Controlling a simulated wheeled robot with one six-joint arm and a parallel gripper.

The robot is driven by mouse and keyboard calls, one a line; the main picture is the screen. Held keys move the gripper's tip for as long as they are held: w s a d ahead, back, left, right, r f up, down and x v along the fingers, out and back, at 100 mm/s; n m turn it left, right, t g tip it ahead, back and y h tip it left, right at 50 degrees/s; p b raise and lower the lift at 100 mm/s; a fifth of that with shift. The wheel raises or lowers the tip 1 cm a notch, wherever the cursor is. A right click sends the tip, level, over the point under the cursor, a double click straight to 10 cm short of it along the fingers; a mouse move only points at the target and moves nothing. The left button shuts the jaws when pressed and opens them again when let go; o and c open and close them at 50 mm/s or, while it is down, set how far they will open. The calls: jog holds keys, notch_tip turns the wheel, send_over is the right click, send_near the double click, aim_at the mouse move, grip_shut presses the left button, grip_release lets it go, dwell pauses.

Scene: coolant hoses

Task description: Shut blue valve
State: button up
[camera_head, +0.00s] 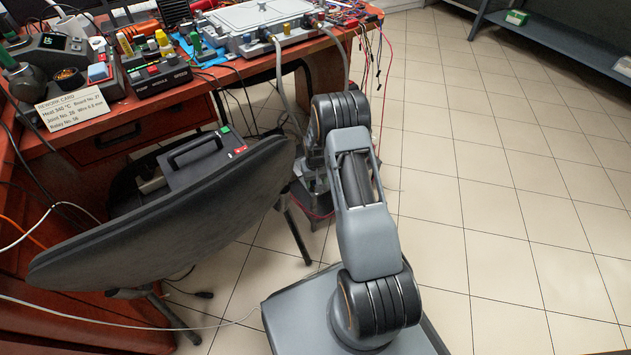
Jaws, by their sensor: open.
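A pale grey unit (262,14) sits on the orange-brown bench at the top of the view. Small coloured parts line its front edge, including a small blue one (265,34) that looks like the blue valve; its handle position is too small to tell. Two grey hoses (279,76) hang from this edge down past the bench front. My arm reaches up from my base and bends down in front of the bench. My gripper (313,182) is open, low beside the hoses, below bench height and well under the blue part. My arm hides part of it.
A dark chair (175,215) stands left of my arm, with a grey case (205,160) behind its back. Tools, bottles and a rework card (72,108) crowd the bench's left side. Loose wires (381,50) hang at its right end. The tiled floor to the right is clear.

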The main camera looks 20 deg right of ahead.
jog(key=shift+c, duration=0.5)
jog(key=c, duration=0.8)
jog(key=shift+m, duration=1.5)
jog(key=o, duration=0.9)
notch_tip(320, 180, up, 14)
jog(key=p, duration=0.5)
jog(key=shift+f, duration=0.1)
